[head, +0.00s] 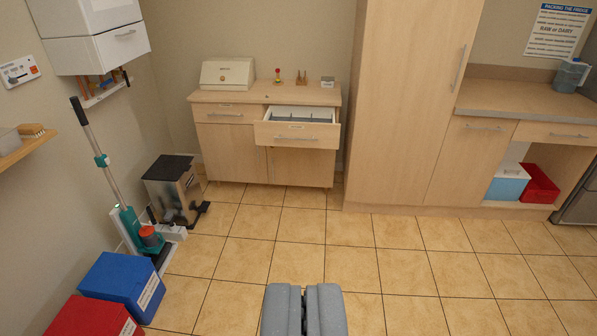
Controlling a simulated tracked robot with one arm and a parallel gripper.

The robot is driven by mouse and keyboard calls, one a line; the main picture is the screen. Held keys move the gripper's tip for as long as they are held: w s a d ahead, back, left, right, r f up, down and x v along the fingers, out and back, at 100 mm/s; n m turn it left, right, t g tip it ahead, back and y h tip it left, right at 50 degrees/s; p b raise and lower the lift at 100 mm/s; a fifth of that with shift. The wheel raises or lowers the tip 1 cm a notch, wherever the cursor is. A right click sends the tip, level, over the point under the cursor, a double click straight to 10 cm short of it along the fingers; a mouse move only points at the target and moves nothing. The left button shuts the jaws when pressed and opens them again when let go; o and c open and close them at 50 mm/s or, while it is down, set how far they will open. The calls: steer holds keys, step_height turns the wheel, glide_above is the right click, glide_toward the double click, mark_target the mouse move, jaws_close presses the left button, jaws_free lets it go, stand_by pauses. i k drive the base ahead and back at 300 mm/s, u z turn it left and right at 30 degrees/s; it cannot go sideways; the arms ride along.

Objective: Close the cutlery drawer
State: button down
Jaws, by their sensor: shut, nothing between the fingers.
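The cutlery drawer (297,134) is the right-hand top drawer of a light wooden sideboard against the far wall. It stands pulled out, with its grey divided inside showing from above and a bar handle on its front. A small label sits above the handle, too small to read. My gripper (304,290) is at the bottom centre, its two grey fingers shut and empty. It is well short of the sideboard, with tiled floor between them.
The left drawer (225,114) of the sideboard is closed. A pedal bin (175,190) and a floor cleaner (125,205) stand at the left, with blue (122,284) and red (95,318) boxes nearer. A tall cabinet (408,100) stands right. The middle floor is clear.

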mark_target(307, 127)
steer(key=z, duration=0.25)
steer(key=i, duration=3.85)
steer(key=u, duration=0.15)
